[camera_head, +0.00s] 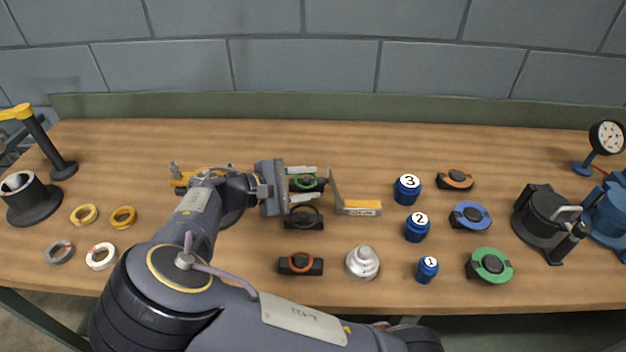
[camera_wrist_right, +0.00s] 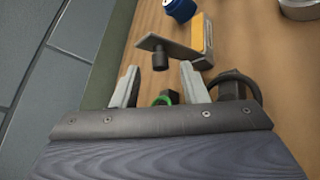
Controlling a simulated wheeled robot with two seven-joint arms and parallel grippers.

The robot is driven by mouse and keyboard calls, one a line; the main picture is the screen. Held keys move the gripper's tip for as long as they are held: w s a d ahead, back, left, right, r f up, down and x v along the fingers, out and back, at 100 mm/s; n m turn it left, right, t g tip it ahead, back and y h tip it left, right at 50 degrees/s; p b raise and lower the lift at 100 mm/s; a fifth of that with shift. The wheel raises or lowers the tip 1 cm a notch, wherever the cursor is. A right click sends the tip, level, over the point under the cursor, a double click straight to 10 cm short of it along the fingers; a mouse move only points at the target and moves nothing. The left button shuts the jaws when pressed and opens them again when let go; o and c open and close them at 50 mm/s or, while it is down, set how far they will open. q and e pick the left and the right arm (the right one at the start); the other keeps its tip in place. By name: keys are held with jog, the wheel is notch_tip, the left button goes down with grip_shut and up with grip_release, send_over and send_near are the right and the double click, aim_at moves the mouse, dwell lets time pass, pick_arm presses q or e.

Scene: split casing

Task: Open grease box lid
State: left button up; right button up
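The grease box (camera_head: 362,208) sits mid-table, with a yellow-orange front and a white label. Its grey lid (camera_head: 336,187) stands raised, roughly upright, at the box's left side. In the right wrist view the lid (camera_wrist_right: 178,50) shows with a dark knob (camera_wrist_right: 160,57) facing my gripper, and the box (camera_wrist_right: 203,38) is behind it. My right gripper (camera_head: 318,183) is just left of the lid, fingers pointing right and spread apart. In the wrist view the knob is just beyond my open fingertips (camera_wrist_right: 159,72), with no visible grip on it. My left gripper is not in view.
Black blocks with a green ring (camera_head: 306,183), a dark ring (camera_head: 303,218) and a red ring (camera_head: 300,264) lie under and below the gripper. Blue numbered jars (camera_head: 408,190) and a silver stepped part (camera_head: 362,263) are to the right. The table behind the box is clear.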

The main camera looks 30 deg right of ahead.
jog(key=shift+x, duration=0.95)
grip_shut()
